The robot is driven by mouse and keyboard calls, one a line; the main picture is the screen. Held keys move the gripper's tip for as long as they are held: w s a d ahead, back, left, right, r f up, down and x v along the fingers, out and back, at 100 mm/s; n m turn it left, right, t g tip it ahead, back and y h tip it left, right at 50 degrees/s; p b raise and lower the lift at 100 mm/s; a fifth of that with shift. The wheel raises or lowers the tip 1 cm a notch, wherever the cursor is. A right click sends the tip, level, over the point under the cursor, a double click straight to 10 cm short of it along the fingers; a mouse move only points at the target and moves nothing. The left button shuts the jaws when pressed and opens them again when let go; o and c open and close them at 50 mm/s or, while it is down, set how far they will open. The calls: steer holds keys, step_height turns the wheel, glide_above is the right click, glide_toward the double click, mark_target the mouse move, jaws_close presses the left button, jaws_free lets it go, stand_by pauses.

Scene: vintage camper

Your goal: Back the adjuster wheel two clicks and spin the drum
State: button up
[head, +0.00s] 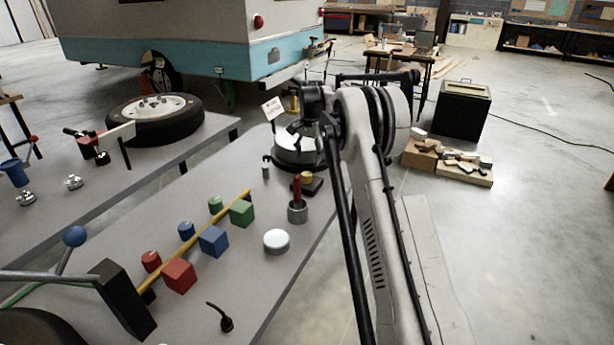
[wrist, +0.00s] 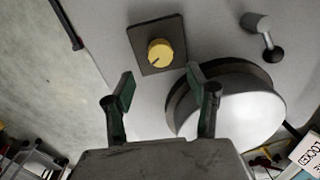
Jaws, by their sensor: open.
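A yellow knob (wrist: 160,52) with a dark pointer mark sits on a dark square plate (wrist: 146,32) in the wrist view. It looks like the adjuster wheel, and it also shows in the head view (head: 307,177). To its right is a round drum (wrist: 245,112) with a pale, shiny top and a dark rim; in the head view the drum (head: 298,158) is partly hidden by my arm. My gripper (wrist: 160,88) is open and empty. In the wrist view the knob appears beyond the gap between the fingers, apart from them. The right finger overlaps the drum's edge in the picture.
A small metal peg (wrist: 257,24) stands near the drum. On the bench are a red-handled tool in a grey cup (head: 297,212), a white round cap (head: 276,240) and colored blocks (head: 214,240) along a yellow strip. A small sign (head: 272,108) stands behind the drum.

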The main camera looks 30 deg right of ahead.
mark_target(307, 174)
step_height(307, 174, down, 9)
steer(key=shift+w+a+r, duration=0.1)
steer(key=shift+w+a, duration=0.05)
stand_by(0.4)
steer(key=c, duration=1.1)
